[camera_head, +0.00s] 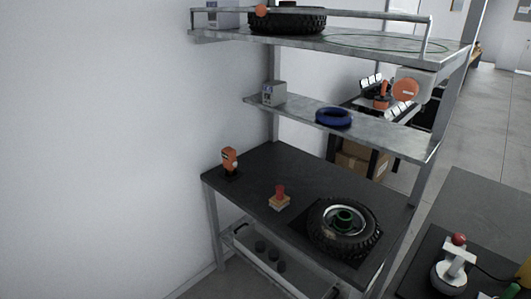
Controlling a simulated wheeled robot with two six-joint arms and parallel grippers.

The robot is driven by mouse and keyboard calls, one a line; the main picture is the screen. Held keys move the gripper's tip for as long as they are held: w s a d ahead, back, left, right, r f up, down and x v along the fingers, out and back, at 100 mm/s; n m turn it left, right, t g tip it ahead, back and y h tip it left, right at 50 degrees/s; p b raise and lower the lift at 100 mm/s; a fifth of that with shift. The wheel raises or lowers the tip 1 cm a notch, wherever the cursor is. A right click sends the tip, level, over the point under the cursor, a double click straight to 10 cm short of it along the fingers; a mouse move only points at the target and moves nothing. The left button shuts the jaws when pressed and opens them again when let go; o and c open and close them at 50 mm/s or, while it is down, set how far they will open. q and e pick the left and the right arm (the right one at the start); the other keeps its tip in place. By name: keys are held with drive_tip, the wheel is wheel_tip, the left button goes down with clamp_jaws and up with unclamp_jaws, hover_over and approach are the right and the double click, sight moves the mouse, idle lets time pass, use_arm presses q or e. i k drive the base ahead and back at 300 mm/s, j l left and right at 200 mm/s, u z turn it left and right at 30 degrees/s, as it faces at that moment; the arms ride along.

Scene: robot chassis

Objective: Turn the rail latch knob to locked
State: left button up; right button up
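A silver guard rail (340,14) runs along the front of the top shelf. A small orange knob (261,10) sits on this rail near its left end. A larger round orange knob (406,90) with a pale marking is on a white block (420,84) beside the right post, below the top shelf. I cannot tell for certain which of the two is the latch knob, or whether either is turned to locked. Neither of my grippers shows in this view.
The top shelf (380,43) holds a tyre (287,20). The middle shelf (385,130) holds a grey box (273,93) and a blue ring (334,117). The dark bench (258,172) holds a wheel (344,228) and small orange and red items.

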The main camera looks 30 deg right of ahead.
sight(405, 88)
drive_tip(key=z, duration=1.6)
